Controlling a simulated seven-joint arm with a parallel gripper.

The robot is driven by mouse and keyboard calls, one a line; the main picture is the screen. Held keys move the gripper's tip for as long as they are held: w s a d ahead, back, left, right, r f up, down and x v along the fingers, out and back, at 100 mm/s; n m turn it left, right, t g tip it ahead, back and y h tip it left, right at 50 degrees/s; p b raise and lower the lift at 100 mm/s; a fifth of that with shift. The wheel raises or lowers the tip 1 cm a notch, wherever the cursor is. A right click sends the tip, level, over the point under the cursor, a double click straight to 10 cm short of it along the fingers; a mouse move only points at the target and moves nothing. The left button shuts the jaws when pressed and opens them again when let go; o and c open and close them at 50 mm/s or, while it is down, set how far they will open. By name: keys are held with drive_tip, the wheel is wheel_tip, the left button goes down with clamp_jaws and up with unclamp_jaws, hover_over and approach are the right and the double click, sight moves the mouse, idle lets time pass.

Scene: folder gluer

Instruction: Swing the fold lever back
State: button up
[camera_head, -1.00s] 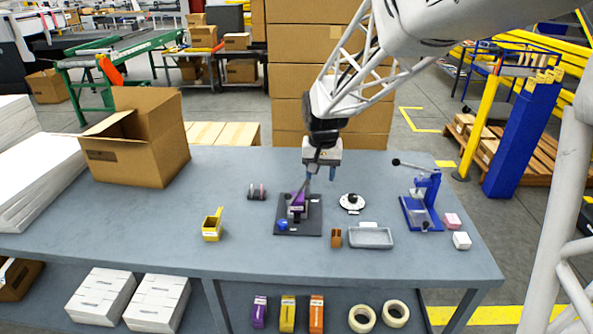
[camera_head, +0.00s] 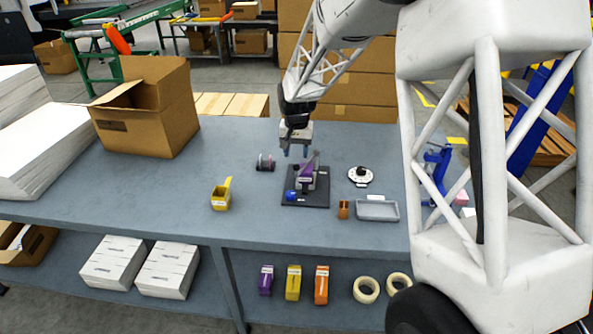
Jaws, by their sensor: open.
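A small device with a purple body (camera_head: 306,177) stands on a dark baseplate (camera_head: 318,199) in the middle of the table. A blue ball-like part (camera_head: 290,195) sits at the plate's front left. A slanted arm, probably the fold lever, rises at the device's top, but it is too small to make out clearly. My gripper (camera_head: 295,152) is open and empty, pointing down just behind and slightly left of the device's top. I cannot tell whether a fingertip touches it.
A dark two-disc part (camera_head: 265,162) stands left of my gripper. A yellow holder (camera_head: 221,196), an orange-brown block (camera_head: 343,209), a grey tray (camera_head: 377,211) and a round white dial (camera_head: 360,176) surround the device. My arm partly hides a blue press (camera_head: 437,172).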

sight(296, 168)
drive_tip(key=shift+f, duration=0.1)
drive_tip(key=shift+f, duration=3.8)
clamp_jaws()
